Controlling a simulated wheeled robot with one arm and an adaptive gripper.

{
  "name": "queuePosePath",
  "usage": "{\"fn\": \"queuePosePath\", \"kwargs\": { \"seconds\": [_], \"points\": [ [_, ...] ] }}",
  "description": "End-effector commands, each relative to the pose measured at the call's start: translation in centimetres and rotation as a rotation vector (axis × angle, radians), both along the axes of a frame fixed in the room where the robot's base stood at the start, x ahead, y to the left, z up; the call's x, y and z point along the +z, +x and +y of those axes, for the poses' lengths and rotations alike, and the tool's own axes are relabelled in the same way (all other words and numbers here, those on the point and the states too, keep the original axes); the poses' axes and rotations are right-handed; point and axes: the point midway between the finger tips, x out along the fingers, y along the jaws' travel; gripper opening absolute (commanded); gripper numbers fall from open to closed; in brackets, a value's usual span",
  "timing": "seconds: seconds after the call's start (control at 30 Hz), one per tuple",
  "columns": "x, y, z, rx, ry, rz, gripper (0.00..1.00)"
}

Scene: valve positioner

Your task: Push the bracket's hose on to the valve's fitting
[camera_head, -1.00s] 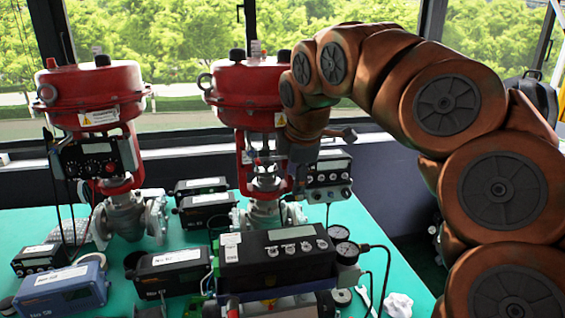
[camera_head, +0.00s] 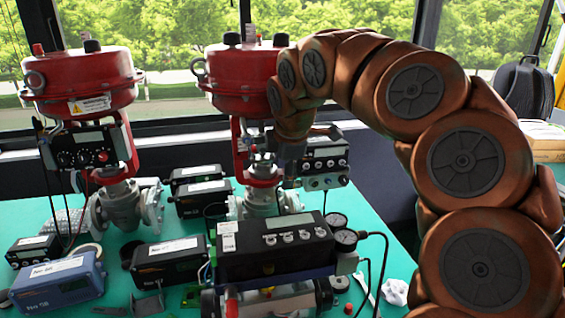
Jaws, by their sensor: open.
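Two red-topped valves stand on the green table. The right valve (camera_head: 235,75) is behind my arm, with its grey body (camera_head: 255,206) low between the devices. My gripper (camera_head: 268,166) points down and left at this valve's stem, in front of its yoke. It is open; its fingers are small and dark, and I cannot tell whether they touch anything. A positioner box (camera_head: 324,160) is mounted on the valve's right side, just right of my gripper. I cannot make out the bracket's hose or the fitting; my gripper and the valve parts cover that area.
A left valve (camera_head: 80,85) carries its own positioner (camera_head: 78,148). A large black device with gauges (camera_head: 275,246) stands in front. A blue box (camera_head: 57,281), several black boxes and crumpled paper (camera_head: 394,291) lie on the table (camera_head: 352,215). Windows are behind; boxes (camera_head: 545,140) stand at right.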

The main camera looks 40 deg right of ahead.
Motion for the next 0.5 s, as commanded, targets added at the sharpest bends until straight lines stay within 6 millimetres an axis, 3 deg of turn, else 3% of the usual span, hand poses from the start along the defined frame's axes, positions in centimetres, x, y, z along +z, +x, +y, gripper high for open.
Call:
{"fn": "queuePosePath", "kwargs": {
  "seconds": [0.23, 0.5],
  "points": [
    [-3.0, 1.1, -0.5, 0.001, 0.001, 0.003, 0.5],
    [-3.7, 1.3, -0.6, 0.001, 0.001, 0.001, 0.5]
  ]
}}
